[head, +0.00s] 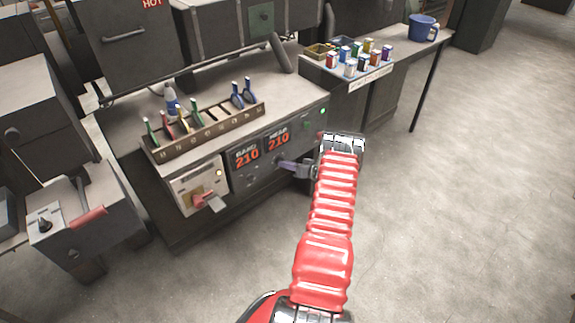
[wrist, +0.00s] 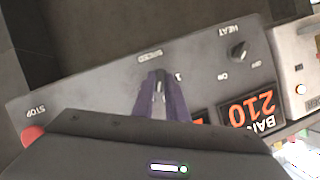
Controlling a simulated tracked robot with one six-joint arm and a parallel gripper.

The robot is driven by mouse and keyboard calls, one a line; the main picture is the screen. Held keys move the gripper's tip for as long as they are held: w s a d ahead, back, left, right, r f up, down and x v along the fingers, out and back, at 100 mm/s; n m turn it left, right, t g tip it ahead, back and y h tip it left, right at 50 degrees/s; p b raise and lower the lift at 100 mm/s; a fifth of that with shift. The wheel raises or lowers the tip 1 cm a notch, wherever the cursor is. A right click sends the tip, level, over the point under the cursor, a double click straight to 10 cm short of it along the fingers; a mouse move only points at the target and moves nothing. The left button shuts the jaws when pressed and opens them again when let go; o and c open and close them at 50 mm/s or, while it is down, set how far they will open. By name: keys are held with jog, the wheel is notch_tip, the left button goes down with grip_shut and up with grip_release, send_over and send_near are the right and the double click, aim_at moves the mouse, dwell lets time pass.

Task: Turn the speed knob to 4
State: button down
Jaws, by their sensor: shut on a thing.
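The speed knob (wrist: 160,84) is a small dark knob on the grey control panel, under the SPEED label in the wrist view, where the panel appears upside down. My gripper (wrist: 160,92) has its two purple fingers closed on both sides of the knob. A "1" mark shows just right of the fingers; other scale marks are hidden, and I cannot read the knob's setting. In the head view my gripper (head: 290,166) meets the front panel just below the orange displays, and it hides the knob there.
A HEAT knob (wrist: 238,49) sits right of my fingers in the wrist view, beside an orange 210 display (wrist: 247,108). A red STOP button (wrist: 33,136) is at the left. A tool rack (head: 205,130) stands on the bench above the panel. The floor at right is clear.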

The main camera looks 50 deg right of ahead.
jog(key=shift+d+m+t+y, duration=0.15)
jog(key=shift+m+t+y, duration=0.15)
jog(key=shift+m+y, duration=0.35)
jog(key=shift+d+r+m, duration=0.1)
jog(key=shift+d+m, duration=0.05)
jog(key=shift+m, duration=0.1)
jog(key=c, duration=1.8)
grip_release()
jog(key=shift+o, duration=0.2)
jog(key=shift+s, duration=0.1)
jog(key=v, duration=1.3)
jog(key=shift+s+a, duration=0.25)
jog(key=shift+s, duration=0.1)
